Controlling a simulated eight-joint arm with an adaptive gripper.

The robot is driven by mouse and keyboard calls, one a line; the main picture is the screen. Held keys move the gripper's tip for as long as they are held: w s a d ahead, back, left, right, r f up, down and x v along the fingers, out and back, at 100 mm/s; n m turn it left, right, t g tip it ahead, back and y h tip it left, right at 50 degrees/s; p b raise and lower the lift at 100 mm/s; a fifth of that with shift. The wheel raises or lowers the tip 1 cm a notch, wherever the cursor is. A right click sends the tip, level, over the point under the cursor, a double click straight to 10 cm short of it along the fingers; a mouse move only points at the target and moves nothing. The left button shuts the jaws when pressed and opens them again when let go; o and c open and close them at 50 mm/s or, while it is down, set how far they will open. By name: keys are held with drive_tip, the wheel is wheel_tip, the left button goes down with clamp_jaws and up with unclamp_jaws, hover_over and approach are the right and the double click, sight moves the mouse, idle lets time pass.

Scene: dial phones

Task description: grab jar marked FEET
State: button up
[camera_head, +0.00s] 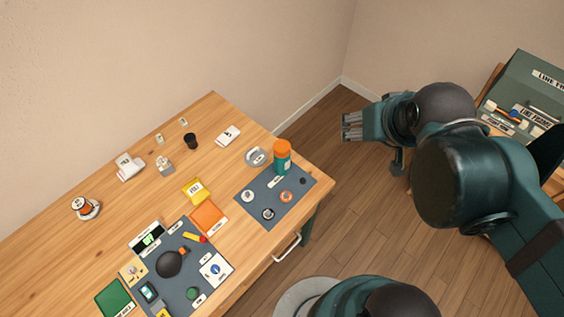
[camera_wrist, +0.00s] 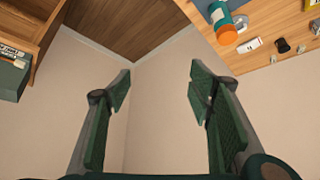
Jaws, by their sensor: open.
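A teal jar with an orange lid (camera_head: 282,159) stands upright at the right end of the wooden table, at the back edge of a dark mat (camera_head: 253,215). No lettering on it can be read, so I cannot confirm that it is the one marked FEET. It also shows in the wrist view (camera_wrist: 222,17), at the upper right. My gripper (camera_head: 351,127) is open and empty, in the air beyond the table's right end, apart from the jar. The wrist view shows its fingers (camera_wrist: 158,92) spread with nothing between them.
A grey round dish (camera_head: 257,156) sits just left of the jar, and small parts lie on the mat. A black cup (camera_head: 191,141) and white labelled blocks (camera_head: 228,135) stand farther back. A green case (camera_head: 525,105) is at far right. Open floor (camera_head: 345,195) lies between.

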sight(282, 147)
drive_tip(key=w+a+f+n+g, duration=0.2)
drive_tip(key=w+a+f+n, duration=0.1)
drive_tip(key=a+f+n, duration=0.2)
drive_tip(key=w+a+f+n+g, duration=0.2)
drive_tip(key=w+a+f+n, duration=0.2)
drive_tip(key=a+f, duration=0.4)
drive_tip(key=w+a+f+n+g, duration=0.3)
drive_tip(key=a+f+n, duration=0.3)
drive_tip(key=f, duration=0.2)
drive_tip(key=shift+w+a+f+n+b, duration=0.15)
drive_tip(key=shift+w+f+n+b, duration=0.15)
drive_tip(key=shift+w+f, duration=0.15)
drive_tip(key=shift+a+f+n, duration=0.3)
drive_tip(key=shift+f, duration=0.15)
idle(0.4)
drive_tip(key=shift+f, duration=1.3)
drive_tip(key=shift+f, duration=0.1)
drive_tip(key=shift+w+f+b, duration=0.15)
drive_tip(key=shift+f+b, duration=0.15)
drive_tip(key=shift+f, duration=0.95)
drive_tip(key=shift+w+f+b, duration=0.1)
drive_tip(key=shift+f+b, duration=0.2)
drive_tip(key=shift+f, duration=0.95)
